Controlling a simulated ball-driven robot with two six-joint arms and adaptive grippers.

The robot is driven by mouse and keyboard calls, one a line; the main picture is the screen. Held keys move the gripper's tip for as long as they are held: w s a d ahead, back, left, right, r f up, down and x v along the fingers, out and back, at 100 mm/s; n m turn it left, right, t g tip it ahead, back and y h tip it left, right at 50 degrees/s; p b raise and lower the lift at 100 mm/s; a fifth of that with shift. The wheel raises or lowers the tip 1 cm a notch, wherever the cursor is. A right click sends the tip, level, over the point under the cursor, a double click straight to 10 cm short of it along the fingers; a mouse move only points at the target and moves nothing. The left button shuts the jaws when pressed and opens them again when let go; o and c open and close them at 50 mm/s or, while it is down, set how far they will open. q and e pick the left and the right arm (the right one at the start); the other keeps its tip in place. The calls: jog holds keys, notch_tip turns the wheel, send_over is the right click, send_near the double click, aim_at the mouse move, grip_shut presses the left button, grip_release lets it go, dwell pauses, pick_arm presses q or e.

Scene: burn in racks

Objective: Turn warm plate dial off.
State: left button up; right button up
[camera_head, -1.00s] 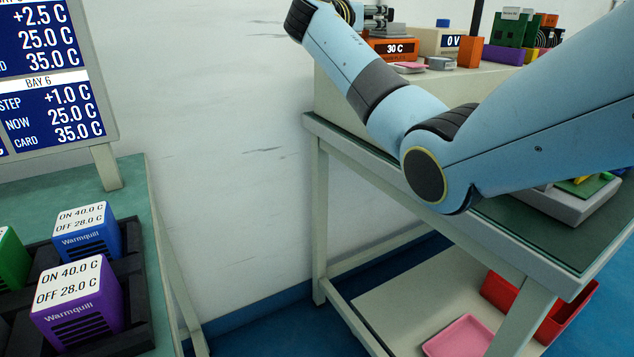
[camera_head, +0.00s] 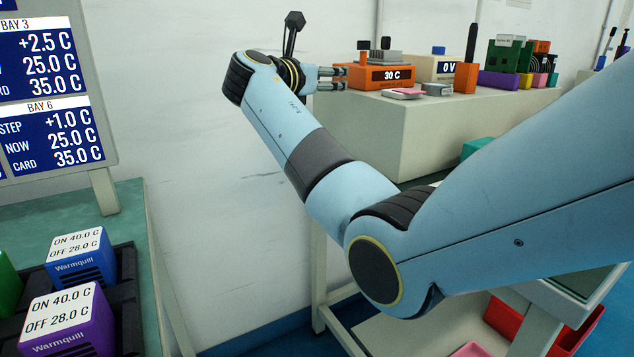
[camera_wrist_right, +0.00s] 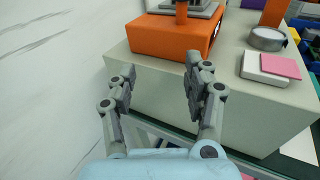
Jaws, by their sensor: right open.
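The warm plate, an orange box (camera_head: 390,77) reading 30 C, sits on the raised cream bench. A grey stepped block (camera_head: 384,57) and small dark-topped posts (camera_head: 364,46) show at its top; I cannot make out which part is the dial. In the right wrist view the orange box (camera_wrist_right: 165,38) lies ahead of the fingers, with an orange post on top. My right gripper (camera_head: 341,78) is open and empty at the left end of the box, its fingers pointing at it. Whether they touch is unclear. My left gripper is out of view.
A pink-and-white pad (camera_head: 403,93) and a round grey dish (camera_head: 437,89) lie right of the box. A cream 0 V unit (camera_head: 432,67) and an orange block (camera_head: 466,77) stand behind. The white wall (camera_head: 180,90) is close on the left. Warmquill blocks (camera_head: 75,320) sit lower left.

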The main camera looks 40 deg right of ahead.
pick_arm(q)
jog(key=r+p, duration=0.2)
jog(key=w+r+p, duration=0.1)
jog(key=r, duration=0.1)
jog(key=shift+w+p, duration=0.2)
jog(key=shift+p, duration=0.2)
pick_arm(e)
jog(key=s+a+f+y, duration=0.1)
jog(key=a+f+y, duration=0.1)
jog(key=f, duration=0.9)
jog(key=s+a+f+m+t+y, duration=0.1)
jog(key=f+y, duration=0.2)
jog(key=f, duration=0.8)
jog(key=shift+a+f+t+y, duration=0.3)
jog(key=shift+a+y, duration=0.05)
jog(key=shift+y, duration=0.05)
